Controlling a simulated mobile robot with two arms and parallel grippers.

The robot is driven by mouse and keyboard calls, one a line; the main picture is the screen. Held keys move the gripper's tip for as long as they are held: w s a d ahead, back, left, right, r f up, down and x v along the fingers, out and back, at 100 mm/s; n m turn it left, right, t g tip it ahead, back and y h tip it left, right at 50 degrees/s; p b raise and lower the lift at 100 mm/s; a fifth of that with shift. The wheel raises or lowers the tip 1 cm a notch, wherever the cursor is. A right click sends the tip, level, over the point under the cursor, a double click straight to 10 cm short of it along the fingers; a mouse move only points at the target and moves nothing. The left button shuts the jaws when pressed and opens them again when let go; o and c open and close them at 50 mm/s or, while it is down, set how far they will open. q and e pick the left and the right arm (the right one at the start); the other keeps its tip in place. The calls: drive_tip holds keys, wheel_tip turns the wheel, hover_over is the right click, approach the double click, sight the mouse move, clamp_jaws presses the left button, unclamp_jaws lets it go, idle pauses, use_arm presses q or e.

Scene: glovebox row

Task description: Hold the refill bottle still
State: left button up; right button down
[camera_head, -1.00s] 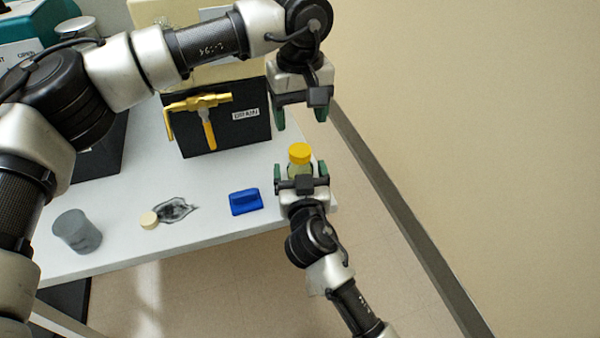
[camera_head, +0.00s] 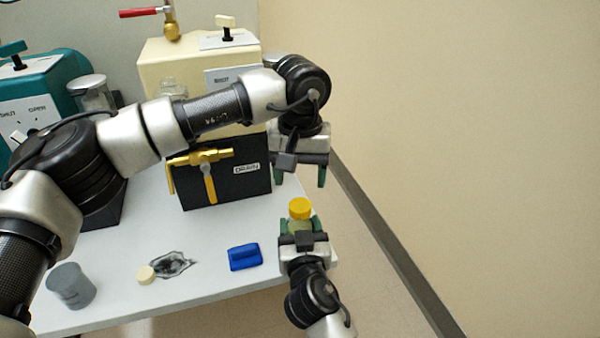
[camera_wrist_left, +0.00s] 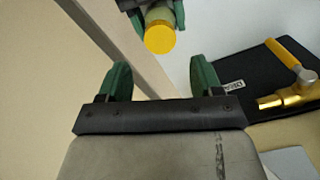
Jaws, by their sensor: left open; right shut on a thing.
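In the left wrist view the yellow cap (camera_wrist_left: 160,38) shows at the top, between the right gripper's fingers. My left gripper (camera_head: 299,175) is open and empty, pointing down above and behind the bottle, apart from it. Its green fingertips also show in the left wrist view (camera_wrist_left: 162,75).
A black drain box with a yellow valve handle (camera_head: 209,180) stands left of my left gripper.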

sight(300, 204)
use_arm(q)
wheel_tip(300, 204, down, 7)
drive_tip(key=shift+f, duration=0.1)
idle(0.3)
